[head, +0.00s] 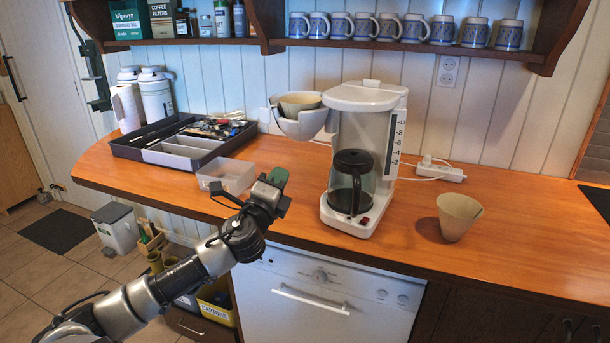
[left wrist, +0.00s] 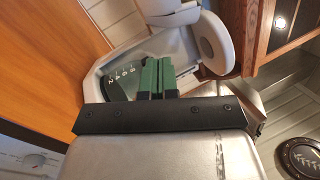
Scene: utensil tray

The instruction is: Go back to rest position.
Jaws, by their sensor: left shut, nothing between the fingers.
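My left gripper (head: 279,178) is over the front part of the wooden counter (head: 290,220), left of the coffee maker. Its green fingers are together with nothing between them, as the left wrist view (left wrist: 157,78) also shows. The white coffee maker (head: 366,105) stands on the counter with its glass carafe (head: 351,182) in place. It also fills the upper middle of the left wrist view (left wrist: 112,65). My right gripper is not in the frames.
A clear box (head: 226,177) sits just left of my left gripper. A dark utensil tray (head: 185,150) lies behind it. A beige paper filter (head: 457,216) stands at the right. A shelf (head: 400,46) with several mugs hangs above.

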